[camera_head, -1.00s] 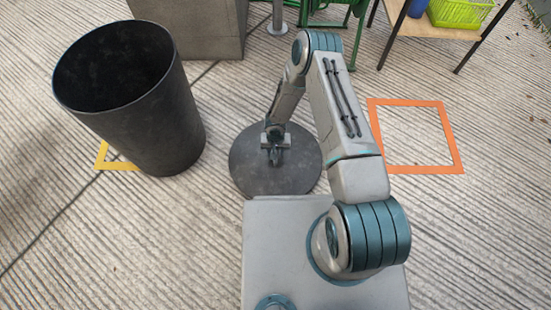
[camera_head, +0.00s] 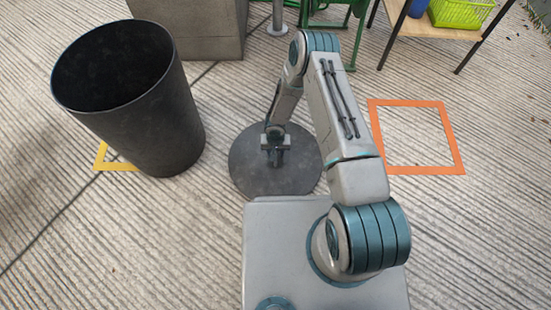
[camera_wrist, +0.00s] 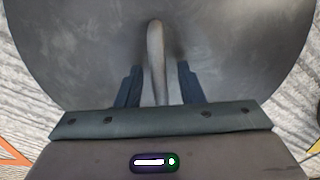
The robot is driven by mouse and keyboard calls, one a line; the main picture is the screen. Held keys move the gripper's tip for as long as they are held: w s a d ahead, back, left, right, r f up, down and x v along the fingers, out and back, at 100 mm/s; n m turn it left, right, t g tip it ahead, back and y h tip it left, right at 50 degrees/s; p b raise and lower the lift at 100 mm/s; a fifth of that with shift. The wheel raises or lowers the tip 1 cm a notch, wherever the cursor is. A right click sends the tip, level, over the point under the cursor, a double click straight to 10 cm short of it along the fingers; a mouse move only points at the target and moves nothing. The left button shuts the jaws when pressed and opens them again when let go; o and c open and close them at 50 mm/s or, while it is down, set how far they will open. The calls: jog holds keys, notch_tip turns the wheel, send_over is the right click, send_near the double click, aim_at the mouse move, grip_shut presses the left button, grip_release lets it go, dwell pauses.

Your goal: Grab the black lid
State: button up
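The black lid (camera_head: 248,172) is a round dark disc on the ground in front of my base, left of my arm in the head view. In the wrist view the lid (camera_wrist: 90,45) fills most of the picture, with a raised bar-like handle (camera_wrist: 156,55) near its middle. My gripper (camera_head: 276,160) is over the lid. In the wrist view my gripper (camera_wrist: 160,75) has its two fingers apart, one on each side of the handle, with gaps between. Whether the lid is lifted at all cannot be told.
A tall black bin (camera_head: 150,120), open at the top, stands left of the lid, by a yellow marking (camera_head: 112,165). An empty orange square outline (camera_head: 455,150) lies on the right. A table (camera_head: 420,28) with a green basket (camera_head: 460,12) stands at the back right.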

grip_shut()
dwell(1.3)
